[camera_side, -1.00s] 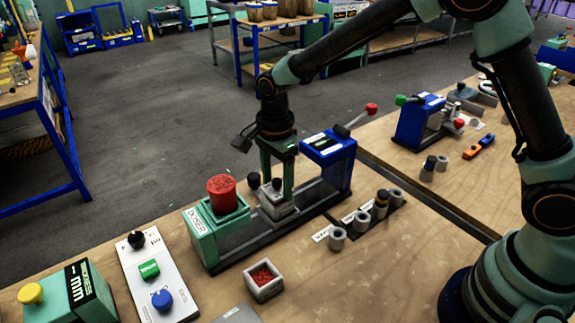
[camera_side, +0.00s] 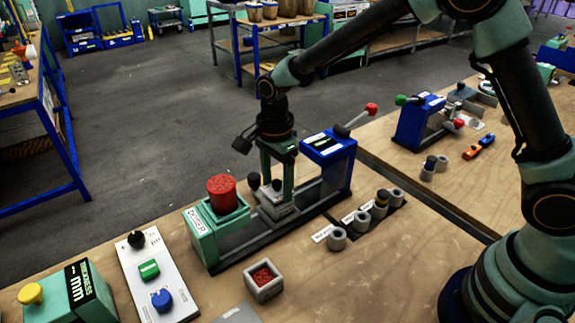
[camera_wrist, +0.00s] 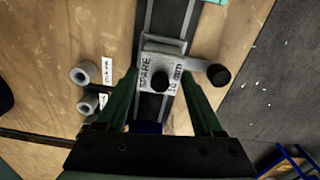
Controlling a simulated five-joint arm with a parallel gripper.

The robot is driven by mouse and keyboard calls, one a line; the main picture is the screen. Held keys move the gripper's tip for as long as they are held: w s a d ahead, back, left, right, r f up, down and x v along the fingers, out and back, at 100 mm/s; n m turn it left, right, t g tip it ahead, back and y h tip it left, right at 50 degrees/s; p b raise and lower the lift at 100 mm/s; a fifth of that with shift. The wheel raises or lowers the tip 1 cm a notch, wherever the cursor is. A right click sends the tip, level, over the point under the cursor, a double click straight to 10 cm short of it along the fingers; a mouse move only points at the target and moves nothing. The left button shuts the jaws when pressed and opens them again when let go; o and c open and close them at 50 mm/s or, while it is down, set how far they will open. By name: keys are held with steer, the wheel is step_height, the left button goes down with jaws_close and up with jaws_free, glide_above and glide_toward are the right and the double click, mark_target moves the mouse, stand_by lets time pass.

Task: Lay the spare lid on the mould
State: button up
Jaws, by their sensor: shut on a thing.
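The spare lid (camera_wrist: 160,65) is a grey plate with a black knob and "SPARE" lettering in the wrist view. My gripper (camera_wrist: 161,80) is shut on it, with one green finger on each side. In the side view my gripper (camera_side: 277,190) points straight down over the press rail. The grey mould (camera_side: 273,217) sits on this rail, directly below the fingers. The lid and the mould look very close together. I cannot tell whether they touch, as the fingers partly hide the place.
A black-knobbed lever (camera_wrist: 218,75) sticks out beside the lid. The blue press head (camera_side: 329,158) and the green end block with a red cap (camera_side: 222,194) flank the rail. Grey cylinders (camera_side: 337,239) and a box of red pellets (camera_side: 264,280) stand in front.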

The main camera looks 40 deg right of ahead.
steer(key=shift+f, duration=0.6)
steer(key=o, duration=1.4)
step_height(320, 180, up, 12)
steer(key=f, duration=0.1)
steer(key=s+d+r+n+t, duration=0.2)
steer(key=s+d+n, duration=0.2)
steer(key=d+n, duration=0.1)
steer(key=s+d+r+n+t, duration=0.1)
steer(key=s+d+r+n, duration=0.1)
steer(key=s+d+n, duration=0.3)
steer(key=s+d+r+n+t, duration=0.2)
steer(key=s+d+r+n, duration=0.1)
steer(key=s+d+n, duration=0.2)
steer(key=shift+s+n+t, duration=0.25)
steer(key=shift+n+t, duration=0.05)
steer(key=shift+n, duration=0.6)
